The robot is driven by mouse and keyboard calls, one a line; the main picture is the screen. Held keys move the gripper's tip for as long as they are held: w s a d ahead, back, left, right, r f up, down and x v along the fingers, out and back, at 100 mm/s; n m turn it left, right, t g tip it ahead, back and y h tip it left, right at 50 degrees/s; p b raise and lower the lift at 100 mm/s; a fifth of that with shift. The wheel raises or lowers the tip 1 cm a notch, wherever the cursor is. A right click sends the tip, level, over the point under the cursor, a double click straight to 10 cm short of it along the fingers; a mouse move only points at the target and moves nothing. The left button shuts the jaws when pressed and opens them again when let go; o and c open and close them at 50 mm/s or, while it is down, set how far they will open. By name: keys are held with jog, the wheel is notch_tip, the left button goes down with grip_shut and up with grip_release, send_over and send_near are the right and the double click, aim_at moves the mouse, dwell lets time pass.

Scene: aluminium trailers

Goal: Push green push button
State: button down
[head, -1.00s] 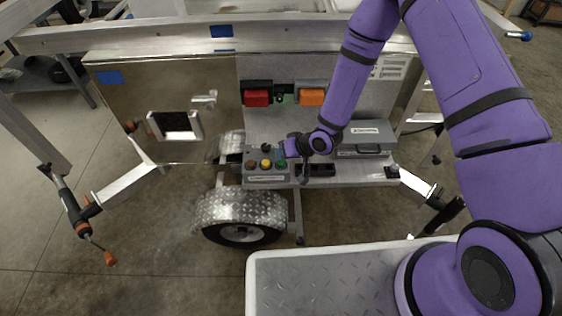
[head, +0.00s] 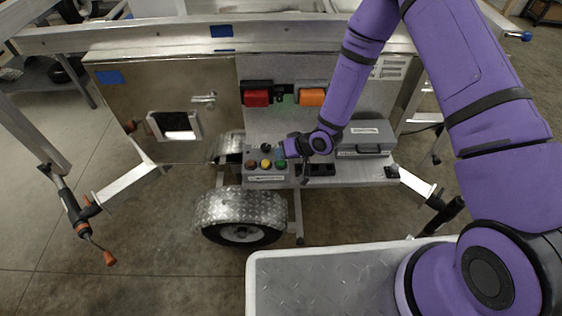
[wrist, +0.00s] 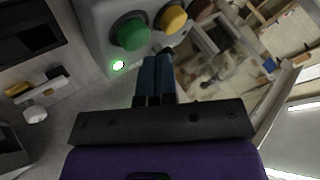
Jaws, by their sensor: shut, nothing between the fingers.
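The grey control box (head: 268,179) stands on the trailer's shelf with a row of red, yellow and green buttons. The green push button (head: 281,163) is the rightmost in the head view. My gripper (head: 286,148) is close to the box, just above the green button in the head view. In the wrist view my gripper (wrist: 156,62) is shut and empty; its blue fingertips are beside the green button, not over its face.
The yellow button (wrist: 173,18) is close to the green one. A grey case (head: 362,139) sits on the shelf to the right. Red (head: 256,98) and orange (head: 312,97) blocks are on the panel above. A wheel fender (head: 240,207) is below.

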aim_at(283, 161)
jog(key=shift+f, duration=0.1)
dwell(0.5)
jog(key=shift+f, duration=0.3)
jog(key=shift+f, duration=0.3)
dwell(0.6)
jog(key=shift+r, duration=0.75)
jog(key=shift+r, duration=3)
